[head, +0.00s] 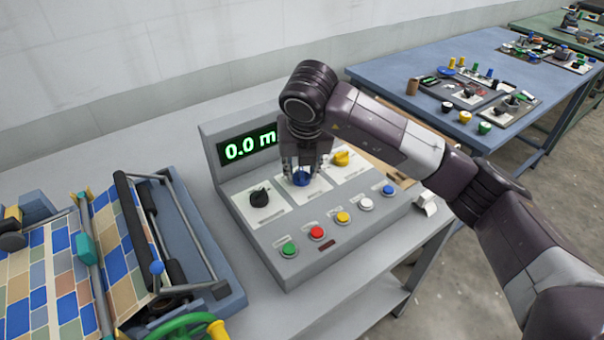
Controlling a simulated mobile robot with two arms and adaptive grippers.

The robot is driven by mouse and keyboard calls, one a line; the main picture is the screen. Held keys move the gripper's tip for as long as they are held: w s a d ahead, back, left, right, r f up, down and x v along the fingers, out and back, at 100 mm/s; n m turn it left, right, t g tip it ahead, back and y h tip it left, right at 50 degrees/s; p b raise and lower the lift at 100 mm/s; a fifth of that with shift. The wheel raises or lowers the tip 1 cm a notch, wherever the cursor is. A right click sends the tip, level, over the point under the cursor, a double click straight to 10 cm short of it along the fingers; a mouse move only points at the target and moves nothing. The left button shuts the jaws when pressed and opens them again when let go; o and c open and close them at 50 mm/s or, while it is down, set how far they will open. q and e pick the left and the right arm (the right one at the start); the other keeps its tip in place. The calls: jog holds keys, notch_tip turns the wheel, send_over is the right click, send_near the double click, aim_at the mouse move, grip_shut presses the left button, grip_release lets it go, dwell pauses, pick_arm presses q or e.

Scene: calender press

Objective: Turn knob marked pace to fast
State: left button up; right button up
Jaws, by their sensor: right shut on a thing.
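A grey control console (280,262) stands on the bench with three knobs on white plates. The left knob (259,197) is black, the middle knob (301,178) is blue, and the right knob (341,158) is yellow. My right gripper (301,176) points down from above and is shut on the blue knob, hiding part of it. The markings on the plates are too small to read, so I cannot tell which knob is marked pace. A green display (245,147) reads 0.0 m, its right end hidden by my arm. My left gripper is not in view.
Green, red, yellow, white and blue buttons (317,233) line the console's front. A calender press with patterned sheet (60,270) and a green handwheel (185,326) sits to the left. A blue table (400,75) with several parts stands behind right.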

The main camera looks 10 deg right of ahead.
jog(key=shift+m, duration=0.3)
jog(key=o, duration=1.1)
jog(key=v, duration=1.2)
jog(key=shift+a, duration=0.15)
